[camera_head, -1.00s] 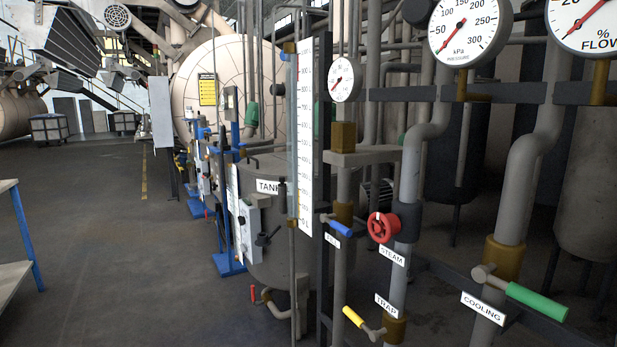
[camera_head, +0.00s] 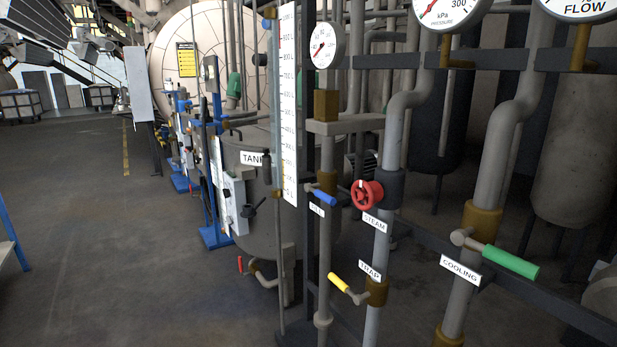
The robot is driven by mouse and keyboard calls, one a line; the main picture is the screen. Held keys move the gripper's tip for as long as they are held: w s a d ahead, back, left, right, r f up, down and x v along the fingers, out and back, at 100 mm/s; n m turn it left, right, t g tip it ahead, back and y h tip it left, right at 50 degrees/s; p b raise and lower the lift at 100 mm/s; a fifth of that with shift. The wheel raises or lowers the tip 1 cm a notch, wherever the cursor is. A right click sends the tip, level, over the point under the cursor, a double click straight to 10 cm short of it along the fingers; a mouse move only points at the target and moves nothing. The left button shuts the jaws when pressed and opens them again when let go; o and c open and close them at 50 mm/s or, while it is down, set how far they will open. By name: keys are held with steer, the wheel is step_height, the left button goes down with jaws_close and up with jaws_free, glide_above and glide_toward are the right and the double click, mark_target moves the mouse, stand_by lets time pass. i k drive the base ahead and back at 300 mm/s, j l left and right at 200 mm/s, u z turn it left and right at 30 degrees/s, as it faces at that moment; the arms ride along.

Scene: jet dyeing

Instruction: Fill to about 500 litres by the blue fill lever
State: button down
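The blue fill lever (camera_head: 323,197) sits on a vertical grey pipe, above a small label (camera_head: 317,211) that is partly hidden. Its handle slopes slightly down to the right. The tall white litre scale (camera_head: 289,105) stands just left of that pipe, with a sight tube (camera_head: 275,110) along its left edge. No liquid level can be made out in the tube. The grey tank (camera_head: 262,215), with a TANK label (camera_head: 252,158), stands behind the scale. My gripper is not in view.
A red STEAM handwheel (camera_head: 367,195), a yellow TRAP lever (camera_head: 339,283) and a green COOLING lever (camera_head: 510,262) are close to the blue lever. Round gauges (camera_head: 326,46) hang above. Open floor (camera_head: 100,230) lies at left, with a blue-legged table (camera_head: 12,235) at the edge.

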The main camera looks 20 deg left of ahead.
mark_target(321, 195)
steer(key=i+j+u, duration=0.6)
steer(key=i, duration=0.2)
steer(key=l, duration=0.1)
